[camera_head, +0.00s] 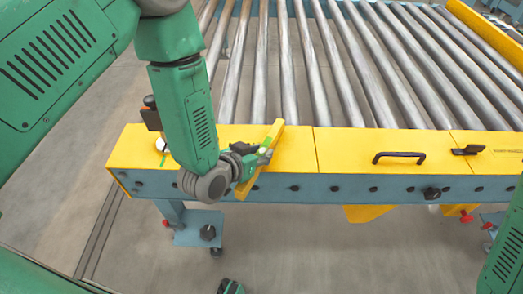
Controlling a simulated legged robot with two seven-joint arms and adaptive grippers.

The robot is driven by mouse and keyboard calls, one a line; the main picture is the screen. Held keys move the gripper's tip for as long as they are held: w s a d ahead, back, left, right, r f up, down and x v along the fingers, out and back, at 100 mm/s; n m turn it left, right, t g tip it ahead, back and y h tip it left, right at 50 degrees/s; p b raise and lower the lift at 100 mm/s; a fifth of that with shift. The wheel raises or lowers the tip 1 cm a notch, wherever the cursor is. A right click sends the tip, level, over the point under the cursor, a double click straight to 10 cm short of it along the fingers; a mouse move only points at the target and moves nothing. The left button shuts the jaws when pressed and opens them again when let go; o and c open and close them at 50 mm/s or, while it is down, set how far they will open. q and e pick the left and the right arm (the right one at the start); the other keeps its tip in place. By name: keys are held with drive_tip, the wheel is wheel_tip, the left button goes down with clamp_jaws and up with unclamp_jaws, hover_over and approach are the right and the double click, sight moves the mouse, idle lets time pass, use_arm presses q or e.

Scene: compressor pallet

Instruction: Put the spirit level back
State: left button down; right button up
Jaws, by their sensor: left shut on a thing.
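My left gripper (262,156) is shut on a yellow spirit level (244,188). The level is a narrow yellow bar, tilted, with its upper end leaning right. It shows in front of the yellow top plate (345,150) along the conveyor's near side, and its lower end overlaps the blue-grey side beam. I cannot tell whether the level touches the plate. The gripper hides its middle.
The roller conveyor (325,62) fills the back. A black handle (400,157) and a black latch (468,150) stand on the plate at right. A small white round thing (161,145) and a dark, orange-topped part are left of my forearm. Grey floor lies in front.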

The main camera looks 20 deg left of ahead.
sight(241, 191)
use_arm(q)
drive_tip(key=shift+f, duration=0.4)
drive_tip(key=c, duration=1.3)
unclamp_jaws()
drive_tip(key=shift+r, duration=0.1)
drive_tip(key=shift+o, duration=0.2)
drive_tip(key=shift+s, duration=0.1)
drive_tip(key=v, duration=1.1)
drive_tip(key=shift+s+a, duration=0.2)
drive_tip(key=shift+s, duration=0.1)
drive_tip(key=shift+r, duration=0.1)
